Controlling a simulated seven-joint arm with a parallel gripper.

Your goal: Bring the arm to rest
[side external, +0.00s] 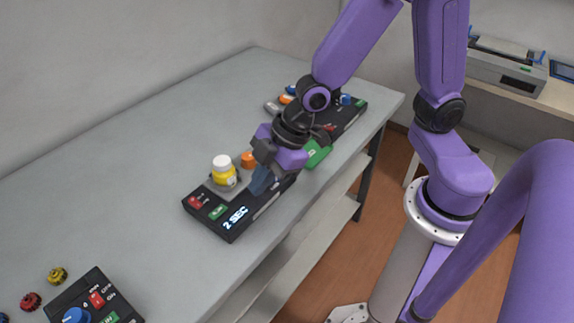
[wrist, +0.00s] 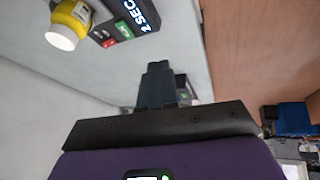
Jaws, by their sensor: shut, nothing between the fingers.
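My gripper (side external: 262,182) is shut and empty. In the side external view it is over the right part of a black device (side external: 232,225) whose display reads "2 SEC". My arm hides part of that device. A yellow bottle with a white cap (side external: 224,172) stands on the device, just left of my gripper. In the wrist view my gripper's fingers (wrist: 157,85) show together at the centre. The yellow bottle (wrist: 70,22) and the display (wrist: 143,14) are at the top left there, apart from the fingers.
An orange round thing (side external: 249,159) is close to my gripper. Another black device (side external: 350,110) with a green panel (side external: 316,153) is behind it. A third device (side external: 92,299) and red and yellow knobs are at the front left. The table's (side external: 130,150) middle left is clear.

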